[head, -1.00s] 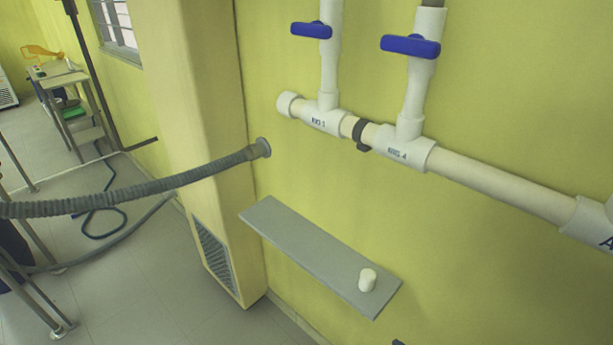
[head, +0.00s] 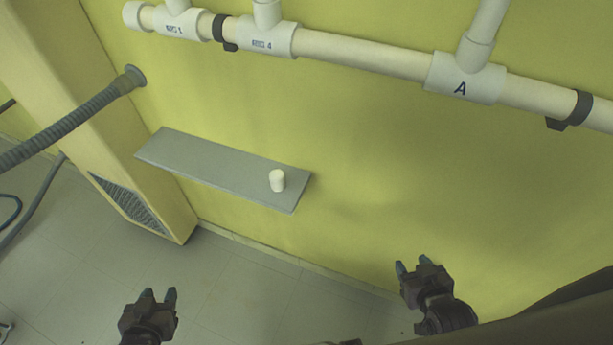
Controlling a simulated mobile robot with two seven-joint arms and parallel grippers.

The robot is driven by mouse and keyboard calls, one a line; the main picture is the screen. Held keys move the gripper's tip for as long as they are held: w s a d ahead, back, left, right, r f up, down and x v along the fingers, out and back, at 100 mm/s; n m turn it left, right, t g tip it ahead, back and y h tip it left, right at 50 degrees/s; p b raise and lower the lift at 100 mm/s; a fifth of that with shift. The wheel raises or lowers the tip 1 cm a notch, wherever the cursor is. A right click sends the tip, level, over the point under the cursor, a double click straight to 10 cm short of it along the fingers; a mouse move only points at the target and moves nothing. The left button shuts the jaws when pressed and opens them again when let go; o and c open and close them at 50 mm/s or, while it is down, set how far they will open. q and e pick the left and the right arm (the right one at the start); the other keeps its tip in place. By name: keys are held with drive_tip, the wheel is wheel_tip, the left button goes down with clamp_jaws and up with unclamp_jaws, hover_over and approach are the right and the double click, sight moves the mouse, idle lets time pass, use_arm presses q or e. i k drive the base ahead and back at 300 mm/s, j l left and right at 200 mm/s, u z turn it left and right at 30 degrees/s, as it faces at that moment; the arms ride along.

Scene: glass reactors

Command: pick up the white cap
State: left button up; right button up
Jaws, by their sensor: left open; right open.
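The white cap (head: 277,180) stands upright on the grey wall shelf (head: 205,166), close to the shelf's right end. My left gripper (head: 158,294) is open and empty at the bottom left, below the shelf in the picture and apart from the cap. My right gripper (head: 412,265) is open and empty at the lower right, to the right of the shelf and apart from the cap. Nothing hides the cap.
A white pipe (head: 365,54) with labelled tees runs along the yellow wall above the shelf. A grey corrugated hose (head: 70,122) meets the wall at the left. A yellow column with a vent (head: 130,203) stands left of the shelf. The shelf's left part is bare.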

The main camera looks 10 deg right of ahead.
sight(277, 179)
drive_tip(key=i+j+z, duration=0.3)
drive_tip(key=j, duration=0.3)
drive_tip(key=i+j+z, duration=0.15)
drive_tip(key=j, duration=0.2)
drive_tip(key=j+z, duration=0.2)
drive_tip(key=j, duration=0.2)
drive_tip(key=i+j+z, duration=0.1)
drive_tip(key=j+z, duration=0.15)
drive_tip(key=j, duration=0.2)
drive_tip(key=j+z, duration=0.2)
drive_tip(key=j, duration=0.2)
drive_tip(key=k+j+z, duration=0.25)
drive_tip(key=j, duration=0.15)
drive_tip(key=k+j+z, duration=0.15)
drive_tip(key=j, duration=0.2)
drive_tip(key=k+j+z, duration=0.15)
drive_tip(key=j, duration=0.2)
